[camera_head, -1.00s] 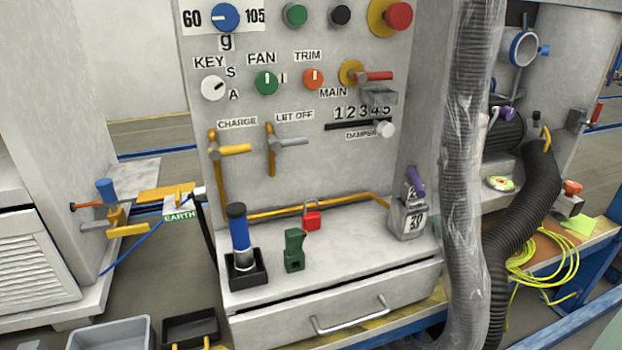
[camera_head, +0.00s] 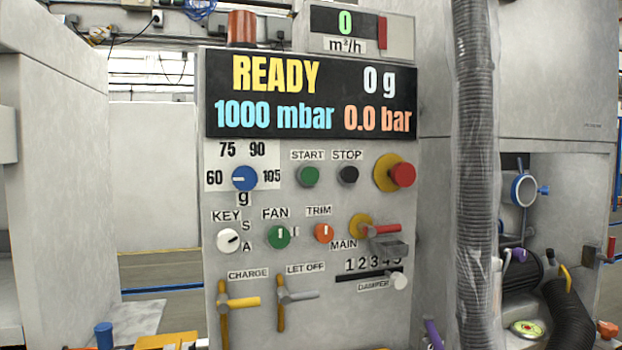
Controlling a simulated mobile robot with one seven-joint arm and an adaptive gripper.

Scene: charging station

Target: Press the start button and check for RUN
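The green start button (camera_head: 309,175) sits under the START label on the grey control panel, left of the black stop button (camera_head: 348,174). The display (camera_head: 311,97) above reads READY in yellow, with 0 g, 1000 mbar and 0.0 bar. RUN does not show on it. My gripper is not in view.
A red emergency button (camera_head: 401,175) on a yellow base is at the panel's right. Below are the key switch (camera_head: 229,241), fan knob (camera_head: 279,237), trim knob (camera_head: 323,233) and red main handle (camera_head: 381,229). A ribbed, plastic-wrapped hose (camera_head: 474,180) hangs right of the panel.

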